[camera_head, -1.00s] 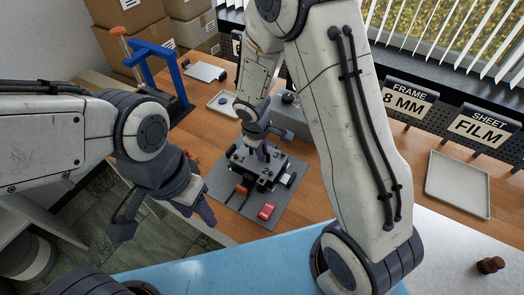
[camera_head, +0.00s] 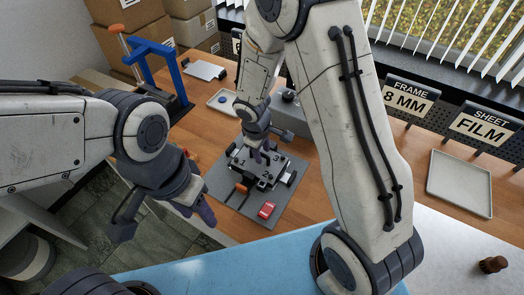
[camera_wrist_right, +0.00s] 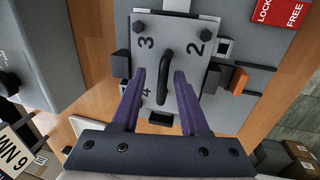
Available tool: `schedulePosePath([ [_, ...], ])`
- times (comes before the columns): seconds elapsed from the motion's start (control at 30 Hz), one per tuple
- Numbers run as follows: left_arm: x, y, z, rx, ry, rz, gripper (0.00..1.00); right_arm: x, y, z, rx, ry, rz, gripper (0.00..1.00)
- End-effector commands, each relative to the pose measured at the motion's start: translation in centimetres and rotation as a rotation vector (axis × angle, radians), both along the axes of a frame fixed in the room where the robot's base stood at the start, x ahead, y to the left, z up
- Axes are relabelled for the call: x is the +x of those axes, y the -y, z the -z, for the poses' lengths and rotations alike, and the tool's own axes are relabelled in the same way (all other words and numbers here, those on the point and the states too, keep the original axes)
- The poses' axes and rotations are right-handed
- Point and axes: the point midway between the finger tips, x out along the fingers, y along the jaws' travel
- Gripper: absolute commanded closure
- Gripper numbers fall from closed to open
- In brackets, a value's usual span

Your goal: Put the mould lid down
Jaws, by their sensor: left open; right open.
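The mould lid (camera_wrist_right: 178,48) is a pale grey plate marked with numbers, with a black bar handle (camera_wrist_right: 164,76) in its middle. In the head view it lies level on the mould on the grey mat (camera_head: 226,190), partly hidden by my right gripper (camera_head: 263,156). In the right wrist view my right gripper (camera_wrist_right: 160,73) is open, its purple fingers on either side of the handle with gaps between. My left gripper (camera_head: 206,213) is open and empty, off the table's near left edge.
Black blocks and an orange-handled part (camera_wrist_right: 239,82) stand beside the lid. A red block (camera_head: 266,210) lies at the mat's front. A grey box (camera_head: 290,118) and a tray (camera_head: 222,102) stand behind. A blue press frame (camera_head: 160,72) is at the back left.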

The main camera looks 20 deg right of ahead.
Motion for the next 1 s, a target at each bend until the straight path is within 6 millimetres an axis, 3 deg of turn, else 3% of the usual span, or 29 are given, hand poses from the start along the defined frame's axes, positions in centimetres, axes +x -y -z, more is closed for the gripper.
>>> schedulePosePath([
  [0.1, 0.0, 0.0, -1.7, 0.000, 0.000, -0.001, 0.50, 0.0, 0.0, -1.7, 0.000, 0.000, 0.000, 0.56],
  [0.5, 0.0, 0.0, -1.5, 0.000, 0.000, -0.001, 0.50, -1.1, -1.3, -9.9, 0.002, 0.006, 0.000, 0.56],
  [0.77, 0.0, 0.0, -1.4, 0.000, 0.000, -0.001, 0.50, -1.8, -1.8, -12.7, 0.004, 0.001, 0.000, 0.56],
  [0.87, 0.0, 0.0, -1.4, 0.000, 0.000, -0.001, 0.50, -3.8, -3.1, -14.1, 0.027, 0.000, 0.014, 0.56],
  [1.0, 0.0, 0.0, -1.4, 0.000, 0.000, -0.001, 0.50, -10.1, -6.1, -16.6, 0.100, -0.023, 0.055, 0.56],
])
